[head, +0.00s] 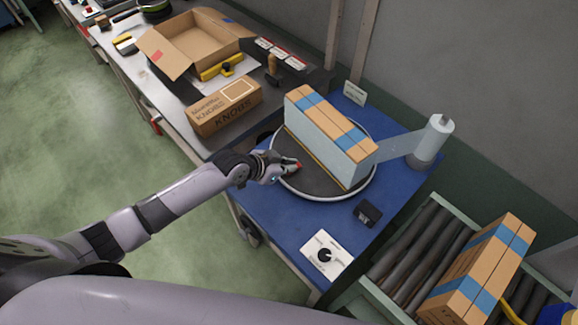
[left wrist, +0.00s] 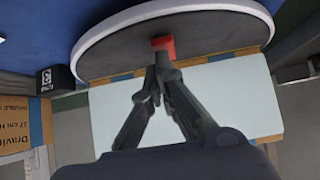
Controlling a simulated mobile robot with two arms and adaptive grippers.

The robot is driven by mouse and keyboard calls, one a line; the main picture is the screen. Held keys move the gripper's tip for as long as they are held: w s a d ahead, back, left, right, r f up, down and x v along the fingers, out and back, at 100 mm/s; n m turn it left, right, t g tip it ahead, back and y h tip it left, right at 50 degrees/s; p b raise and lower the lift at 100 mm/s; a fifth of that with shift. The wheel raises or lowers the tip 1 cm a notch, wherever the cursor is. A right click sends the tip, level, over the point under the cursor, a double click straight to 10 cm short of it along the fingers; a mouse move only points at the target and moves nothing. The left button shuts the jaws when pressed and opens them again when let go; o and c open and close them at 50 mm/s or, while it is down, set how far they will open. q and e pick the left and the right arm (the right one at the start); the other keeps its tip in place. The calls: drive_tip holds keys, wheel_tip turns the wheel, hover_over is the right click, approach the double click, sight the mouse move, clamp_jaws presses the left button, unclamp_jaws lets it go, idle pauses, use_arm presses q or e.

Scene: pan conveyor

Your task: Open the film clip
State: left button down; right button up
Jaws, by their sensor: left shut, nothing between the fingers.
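The film clip (head: 299,165) is a small red piece on the dark turntable (head: 295,187), beside the wrapped boxes. It also shows in the left wrist view (left wrist: 163,45), at the tips of my fingers. My left gripper (head: 291,169) is shut and empty, its fingertips right at the clip; I cannot tell whether they touch it. The gripper's fingers also show in the left wrist view (left wrist: 160,72). Pale film (head: 400,145) stretches from the roll (head: 434,140) to the stack of boxes (head: 330,120) on the turntable. My right gripper is not in view.
A white panel with a black knob (head: 325,255) and a small black box (head: 367,213) lie on the blue table. A closed carton (head: 225,107) and an open carton (head: 190,42) stand behind. A roller conveyor (head: 412,252) with more boxes (head: 480,270) is at right.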

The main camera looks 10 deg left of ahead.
use_arm(q)
drive_tip(key=shift+s+a+f+b, duration=0.1)
drive_tip(key=shift+s+f+b, duration=0.05)
drive_tip(key=shift+f+b, duration=0.4)
drive_tip(key=shift+r+p, duration=0.25)
drive_tip(key=shift+p, duration=0.05)
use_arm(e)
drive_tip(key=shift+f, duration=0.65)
use_arm(q)
drive_tip(key=shift+w+d+r, duration=0.4)
drive_tip(key=shift+w+d, duration=0.15)
drive_tip(key=shift+w, duration=0.05)
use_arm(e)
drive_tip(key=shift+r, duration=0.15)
